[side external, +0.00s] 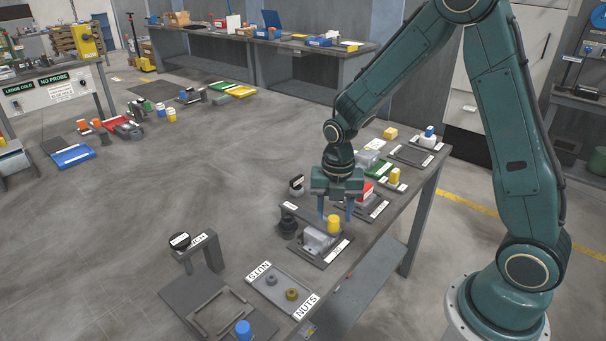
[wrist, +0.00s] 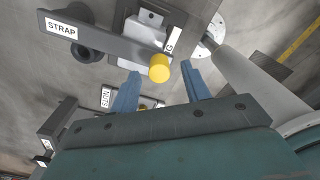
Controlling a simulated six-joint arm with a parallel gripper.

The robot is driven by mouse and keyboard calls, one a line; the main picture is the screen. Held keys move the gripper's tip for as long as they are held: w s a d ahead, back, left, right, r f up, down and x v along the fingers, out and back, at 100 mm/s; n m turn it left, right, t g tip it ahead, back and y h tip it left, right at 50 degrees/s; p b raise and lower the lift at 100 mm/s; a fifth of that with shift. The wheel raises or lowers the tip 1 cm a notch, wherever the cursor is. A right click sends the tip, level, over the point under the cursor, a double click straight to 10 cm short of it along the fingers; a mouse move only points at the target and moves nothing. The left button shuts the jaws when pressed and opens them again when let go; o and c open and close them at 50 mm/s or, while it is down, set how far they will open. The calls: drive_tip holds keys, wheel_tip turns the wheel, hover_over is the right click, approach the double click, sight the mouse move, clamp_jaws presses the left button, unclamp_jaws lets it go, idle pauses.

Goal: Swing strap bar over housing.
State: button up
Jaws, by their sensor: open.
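The strap bar (wrist: 108,43) is a dark grey bar labelled STRAP, with a yellow knob (wrist: 159,68) at its end. In the side view the yellow knob (side external: 333,224) is between the blue fingers of my gripper (side external: 335,212). In the wrist view my gripper (wrist: 162,82) is open, with a finger on either side of the knob and gaps showing. The grey housing (wrist: 147,27) shows partly behind the bar; the bar's knob end reaches across it in the wrist view. The housing (side external: 316,241) also shows in the side view. The bar's pivot post (side external: 288,228) stands to the left.
A NUTS tray (side external: 270,305) with two nuts lies in front on the bench. A dark stand with a bar (side external: 207,243) is at the front left. A red block (side external: 366,189) and a yellow-topped part (side external: 395,177) stand behind my gripper.

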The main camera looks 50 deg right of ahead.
wheel_tip(320, 180, up, 13)
drive_tip(key=shift+f, duration=0.15)
idle(0.4)
drive_tip(key=s+a+r+m+t, duration=0.1)
drive_tip(key=s+r+m, duration=0.3)
drive_tip(key=s+m, duration=0.5)
drive_tip(key=s+a+r+m+t, duration=0.2)
drive_tip(key=s+r+m+t, duration=0.2)
drive_tip(key=s+m, duration=0.6)
drive_tip(key=shift+r+m+t, duration=0.3)
drive_tip(key=shift+r+m, duration=0.2)
drive_tip(key=shift+m, duration=2.5)
drive_tip(key=shift+a, duration=0.1)
